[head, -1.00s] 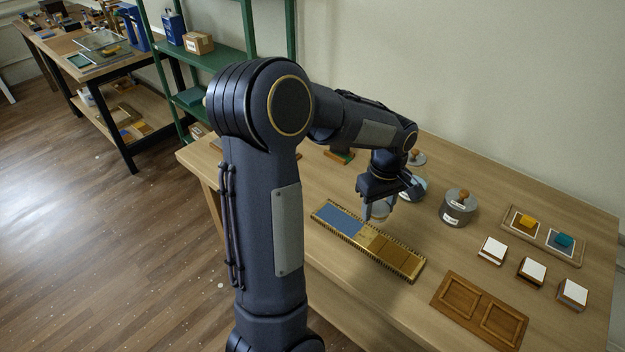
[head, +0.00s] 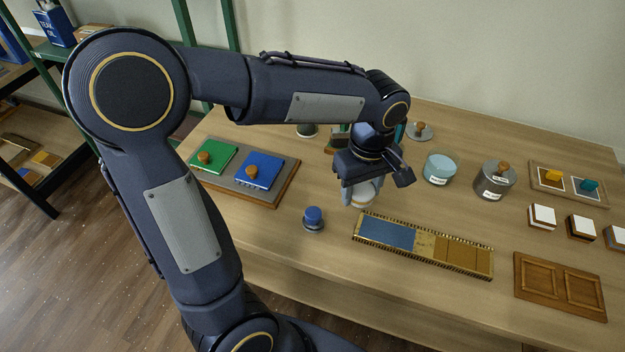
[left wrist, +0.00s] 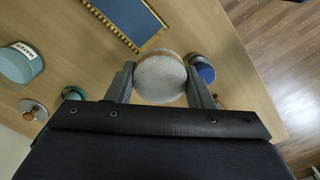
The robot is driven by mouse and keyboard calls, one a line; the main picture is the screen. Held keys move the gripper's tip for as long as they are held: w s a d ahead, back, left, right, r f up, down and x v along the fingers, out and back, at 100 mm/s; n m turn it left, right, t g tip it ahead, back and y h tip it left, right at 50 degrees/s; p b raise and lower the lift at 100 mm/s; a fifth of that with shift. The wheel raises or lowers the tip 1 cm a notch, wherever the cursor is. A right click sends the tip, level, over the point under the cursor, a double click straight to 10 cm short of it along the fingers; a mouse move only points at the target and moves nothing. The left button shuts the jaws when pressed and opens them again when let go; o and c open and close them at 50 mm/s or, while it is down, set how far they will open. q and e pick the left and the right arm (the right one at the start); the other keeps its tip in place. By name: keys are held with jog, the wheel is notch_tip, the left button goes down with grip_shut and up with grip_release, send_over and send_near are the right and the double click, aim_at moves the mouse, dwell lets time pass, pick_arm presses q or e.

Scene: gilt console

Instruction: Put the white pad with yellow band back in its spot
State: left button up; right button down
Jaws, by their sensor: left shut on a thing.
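My left gripper (head: 362,190) is shut on a round white pad (head: 361,196) with a yellowish band. It holds the pad above the table, behind the left end of the gilt-edged strip. In the left wrist view the pad's pale round face (left wrist: 160,78) sits between the two fingers (left wrist: 160,85). A similar round pad with a blue top (head: 313,217) stands on the table to its left. I cannot tell which place is the white pad's spot. My right gripper is not in view.
The gilt-edged strip (head: 447,251) with a blue section lies in front. A tray (head: 280,194) with green and blue plates is at left.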

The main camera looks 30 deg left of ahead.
pick_arm(q)
jog(key=w+a+f+p, duration=0.2)
jog(key=w+a+f, duration=0.15)
jog(key=a, duration=0.35)
send_over(329, 190)
jog(key=f, duration=0.5)
jog(key=shift+s+d+p, duration=0.3)
jog(key=shift+d, duration=0.1)
jog(key=shift+w+a+f, duration=0.1)
jog(key=shift+a+f, duration=0.05)
jog(key=f, duration=0.1)
jog(key=f+p, duration=0.1)
jog(key=f, duration=0.1)
jog(key=shift+w+a, duration=0.15)
jog(key=shift+a, duration=0.15)
jog(key=shift+f, duration=0.4)
jog(key=shift+f, duration=0.2)
jog(key=o, duration=0.9)
